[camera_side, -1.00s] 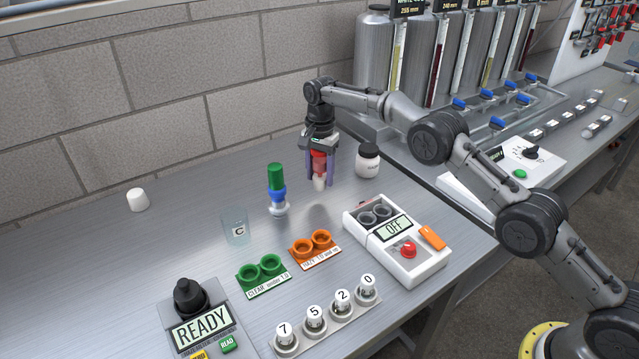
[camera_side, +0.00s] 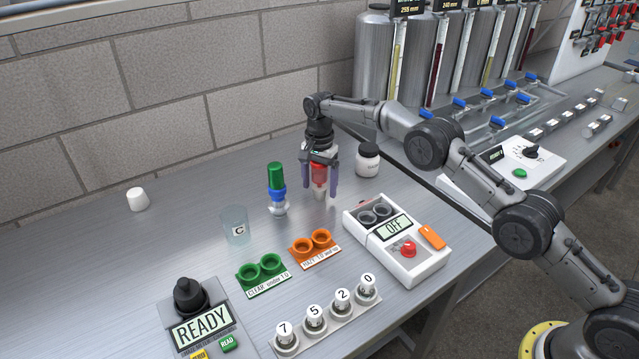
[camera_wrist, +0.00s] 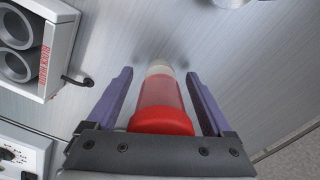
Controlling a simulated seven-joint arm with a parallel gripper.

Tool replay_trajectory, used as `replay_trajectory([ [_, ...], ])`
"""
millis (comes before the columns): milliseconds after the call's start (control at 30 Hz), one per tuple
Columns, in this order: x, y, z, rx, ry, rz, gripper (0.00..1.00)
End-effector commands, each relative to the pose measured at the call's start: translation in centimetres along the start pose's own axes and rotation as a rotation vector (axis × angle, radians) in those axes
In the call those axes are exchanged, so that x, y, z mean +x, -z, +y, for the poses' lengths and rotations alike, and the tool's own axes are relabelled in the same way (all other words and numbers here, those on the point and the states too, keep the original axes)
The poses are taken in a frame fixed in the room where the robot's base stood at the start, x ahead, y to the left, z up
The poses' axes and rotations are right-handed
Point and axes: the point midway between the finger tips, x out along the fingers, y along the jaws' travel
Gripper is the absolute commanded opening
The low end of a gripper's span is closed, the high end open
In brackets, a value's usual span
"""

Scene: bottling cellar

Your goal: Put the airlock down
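The airlock (camera_side: 319,174) is red with a pale lower end, upright on the back part of the steel bench. In the wrist view the airlock (camera_wrist: 160,105) is between my fingers, its red cap nearest the camera and its pale end at the bench surface. My gripper (camera_side: 320,192) points straight down around it. In the wrist view my gripper (camera_wrist: 157,90) is open, with a gap on each side of the airlock. The pale end appears to rest on the bench.
A green-and-blue piece (camera_side: 277,186) stands close to the left, and a white jar (camera_side: 367,160) close to the right. A glass marked C (camera_side: 236,228), orange holder (camera_side: 316,249), green holder (camera_side: 262,275) and white OFF device (camera_side: 408,262) are nearer.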

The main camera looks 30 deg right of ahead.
Motion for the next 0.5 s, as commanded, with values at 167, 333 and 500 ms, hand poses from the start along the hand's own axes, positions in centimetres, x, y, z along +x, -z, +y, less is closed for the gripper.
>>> replay_trajectory([
  [167, -0.1, 0.0, 0.0, 0.000, 0.001, 0.000, 0.85],
  [333, -1.9, 0.0, -0.1, 0.000, 0.003, 0.001, 0.85],
  [500, -4.9, 0.0, -0.1, 0.000, 0.004, 0.002, 0.85],
])
